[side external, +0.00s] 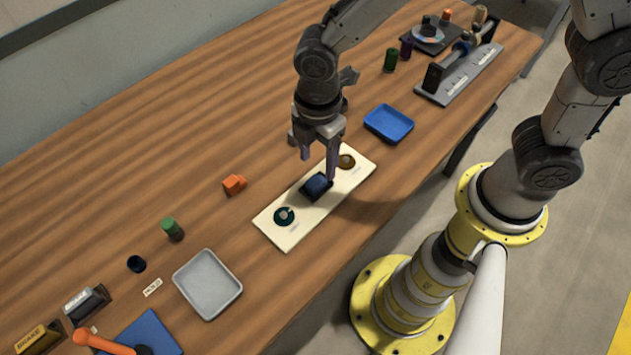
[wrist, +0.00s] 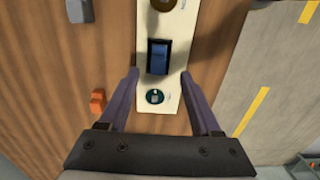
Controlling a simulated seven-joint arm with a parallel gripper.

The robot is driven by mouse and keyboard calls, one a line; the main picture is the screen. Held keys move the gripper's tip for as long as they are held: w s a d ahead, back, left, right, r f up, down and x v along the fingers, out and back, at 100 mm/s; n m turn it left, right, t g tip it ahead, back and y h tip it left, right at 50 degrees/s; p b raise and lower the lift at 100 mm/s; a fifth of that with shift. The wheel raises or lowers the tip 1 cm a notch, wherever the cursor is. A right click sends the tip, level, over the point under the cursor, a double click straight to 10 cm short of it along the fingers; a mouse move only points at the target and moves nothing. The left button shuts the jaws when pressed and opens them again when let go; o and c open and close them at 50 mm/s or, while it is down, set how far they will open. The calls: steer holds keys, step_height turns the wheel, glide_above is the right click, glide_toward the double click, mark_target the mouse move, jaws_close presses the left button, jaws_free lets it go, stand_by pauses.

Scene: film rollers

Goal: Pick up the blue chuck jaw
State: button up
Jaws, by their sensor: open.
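No piece is clearly recognisable as the blue chuck jaw. The only small, plainly blue block (side external: 317,184) sits in a black frame midway along a cream board; it also shows in the wrist view (wrist: 158,58). It looks like a rocker switch, and I cannot tell whether it is the jaw. My gripper (side external: 319,168) is above the board, fingers pointing down, open and empty. In the wrist view my gripper (wrist: 159,74) has its two fingers on either side of the board, with the blue block between and slightly beyond the tips.
The cream board (side external: 267,225) also carries a dark green dial (side external: 284,216) and a brown round piece (side external: 347,161). An orange block (side external: 234,184) lies left of it. A blue tray (side external: 389,124) and a grey tray (side external: 207,284) flank it. A grey block (wrist: 78,10) shows at the wrist view's top left.

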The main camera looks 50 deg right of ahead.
mark_target(315, 180)
steer(key=shift+w+a+f, duration=0.1)
steer(key=shift+f, duration=1.25)
steer(key=shift+a+f, duration=0.1)
steer(key=shift+f, duration=1.2)
jaws_close()
